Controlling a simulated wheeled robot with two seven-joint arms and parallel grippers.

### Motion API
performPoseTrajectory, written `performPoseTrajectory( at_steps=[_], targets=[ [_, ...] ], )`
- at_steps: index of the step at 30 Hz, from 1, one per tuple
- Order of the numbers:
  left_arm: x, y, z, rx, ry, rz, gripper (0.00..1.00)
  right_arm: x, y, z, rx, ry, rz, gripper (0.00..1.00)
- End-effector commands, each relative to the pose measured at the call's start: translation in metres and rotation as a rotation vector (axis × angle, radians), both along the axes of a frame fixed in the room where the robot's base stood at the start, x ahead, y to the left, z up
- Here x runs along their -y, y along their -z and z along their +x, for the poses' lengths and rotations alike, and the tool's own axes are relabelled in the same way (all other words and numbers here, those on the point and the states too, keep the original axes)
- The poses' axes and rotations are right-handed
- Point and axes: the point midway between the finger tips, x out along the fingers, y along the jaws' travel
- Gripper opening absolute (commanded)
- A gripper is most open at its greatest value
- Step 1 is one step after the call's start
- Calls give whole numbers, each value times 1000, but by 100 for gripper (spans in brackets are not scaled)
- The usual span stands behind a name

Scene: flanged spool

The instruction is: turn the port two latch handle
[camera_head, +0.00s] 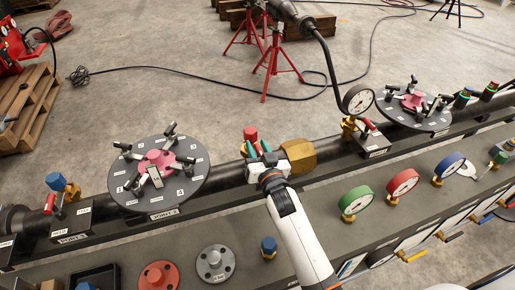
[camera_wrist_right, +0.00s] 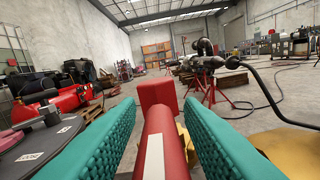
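A red handle (camera_head: 250,133) stands at the middle of the black pipe, beside a large brass hex fitting (camera_head: 298,156). My right gripper (camera_head: 258,150) is at this handle, its teal fingers on either side of it. In the right wrist view the red handle (camera_wrist_right: 165,125), with a white stripe, lies between the teal fingers (camera_wrist_right: 163,125). The fingers are apart, with a gap visible on the left side of the handle. The handle's base and any port label there are hidden by my gripper. My left gripper is out of view.
A grey flanged disc (camera_head: 190,190) with black clamps stands left of my arm. Another disc (camera_head: 432,124) and a dial gauge (camera_head: 358,99) stand right. Green (camera_head: 356,200), red (camera_head: 402,182) and blue (camera_head: 449,166) gauges line the front bench. Red stands (camera_head: 276,65) are behind.

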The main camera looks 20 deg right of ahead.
Motion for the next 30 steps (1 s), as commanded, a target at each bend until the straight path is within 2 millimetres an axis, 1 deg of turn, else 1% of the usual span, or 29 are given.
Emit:
performPoseTrajectory(
  at_steps=[8, 12, 14, 17, 21, 24, 27, 30],
  targets=[
    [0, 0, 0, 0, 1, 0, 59, 0, 0, 0, 0, 0, 0, 38],
    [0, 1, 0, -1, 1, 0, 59, 0, 2, -8, -2, 0, 0, 38],
    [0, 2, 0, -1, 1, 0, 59, 0, 2, -17, -3, -1, 0, 38],
    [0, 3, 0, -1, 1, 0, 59, 1, 2, -36, -3, -1, 2, 38],
    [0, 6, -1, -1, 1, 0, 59, 1, 3, -68, -3, -1, 0, 38],
    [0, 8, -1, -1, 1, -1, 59, 2, 3, -88, -3, -1, 1, 38],
    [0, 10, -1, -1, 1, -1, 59, 2, 2, -103, -2, 0, 1, 38],
    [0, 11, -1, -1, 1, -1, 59, 2, 1, -113, -1, 0, 0, 38]
  ],
)
